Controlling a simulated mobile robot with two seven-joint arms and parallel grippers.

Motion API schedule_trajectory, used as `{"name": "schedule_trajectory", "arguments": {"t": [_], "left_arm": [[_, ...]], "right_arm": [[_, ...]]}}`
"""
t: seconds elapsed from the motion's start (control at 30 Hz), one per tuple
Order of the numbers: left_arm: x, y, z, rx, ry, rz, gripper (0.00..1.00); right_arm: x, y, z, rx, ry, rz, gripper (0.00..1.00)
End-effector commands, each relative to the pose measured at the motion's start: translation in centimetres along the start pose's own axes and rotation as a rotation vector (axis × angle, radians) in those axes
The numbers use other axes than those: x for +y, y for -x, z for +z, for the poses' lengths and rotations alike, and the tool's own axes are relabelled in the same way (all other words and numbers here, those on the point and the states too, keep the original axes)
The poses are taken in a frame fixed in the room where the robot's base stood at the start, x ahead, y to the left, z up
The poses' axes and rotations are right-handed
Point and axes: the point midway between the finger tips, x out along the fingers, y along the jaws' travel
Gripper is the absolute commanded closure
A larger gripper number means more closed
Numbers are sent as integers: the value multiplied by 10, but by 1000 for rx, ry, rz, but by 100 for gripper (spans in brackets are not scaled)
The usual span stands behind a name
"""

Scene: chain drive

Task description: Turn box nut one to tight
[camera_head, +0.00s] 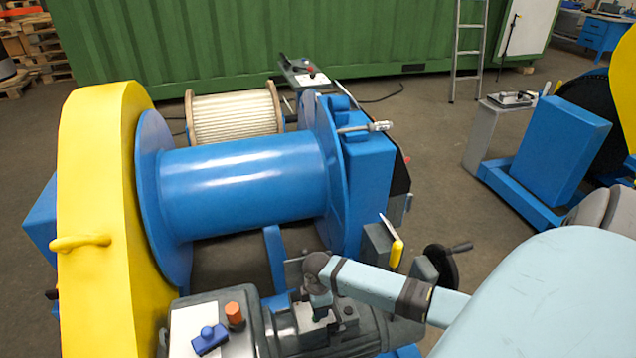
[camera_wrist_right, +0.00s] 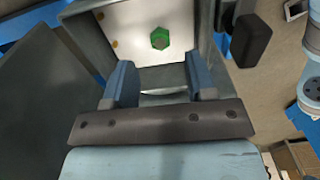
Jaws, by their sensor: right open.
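A green hexagonal nut (camera_wrist_right: 160,38) sits on the pale floor of an open grey box (camera_wrist_right: 205,28) in the right wrist view. My right gripper (camera_wrist_right: 159,66) is open, with its two blue-grey fingers apart and nothing between them. The nut lies beyond the fingertips, roughly centred between them and apart from them. In the head view my right arm reaches in from the right to the grey motor (camera_head: 330,335), with its gripper (camera_head: 322,302) low over it. The nut cannot be made out there. My left gripper is not in view.
A blue drum (camera_head: 245,185) and a yellow guard (camera_head: 97,220) stand behind and left of the motor. A grey control box with a blue knob (camera_head: 210,339) and an orange button (camera_head: 234,313) is left of my gripper. A black handwheel (camera_head: 443,262) and yellow-handled lever (camera_head: 396,252) stand to the right.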

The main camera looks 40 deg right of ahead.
Motion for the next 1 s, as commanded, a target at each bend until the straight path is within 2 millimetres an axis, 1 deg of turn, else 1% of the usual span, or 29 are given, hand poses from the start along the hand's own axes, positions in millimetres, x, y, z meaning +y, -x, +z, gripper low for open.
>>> {"name": "schedule_trajectory", "arguments": {"t": [0.03,0.1,0.2,0.3,0.43,0.7,0.73,0.77,0.8,0.87,0.9,0.93,1.0], "left_arm": [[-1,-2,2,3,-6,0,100],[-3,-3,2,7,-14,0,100],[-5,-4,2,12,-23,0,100],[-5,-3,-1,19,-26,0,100],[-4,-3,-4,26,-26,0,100],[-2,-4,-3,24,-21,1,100],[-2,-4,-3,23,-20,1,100],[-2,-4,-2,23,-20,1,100],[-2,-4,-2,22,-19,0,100],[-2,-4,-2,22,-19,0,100],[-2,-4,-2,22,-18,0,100],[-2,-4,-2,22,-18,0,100],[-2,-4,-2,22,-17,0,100]], "right_arm": [[0,-14,0,-1,-2,-2,49],[0,-26,0,0,-1,-1,49],[0,-41,-1,1,-1,-1,49],[0,-50,0,-1,-1,0,49],[0,-56,0,0,0,1,49],[0,-57,0,0,0,1,49],[0,-57,0,0,0,1,54],[0,-57,0,0,0,1,60],[0,-57,0,0,0,1,70],[0,-57,0,0,0,1,83],[0,-57,0,0,0,1,93],[0,-57,0,0,0,1,98],[0,-57,0,0,0,1,98]]}}
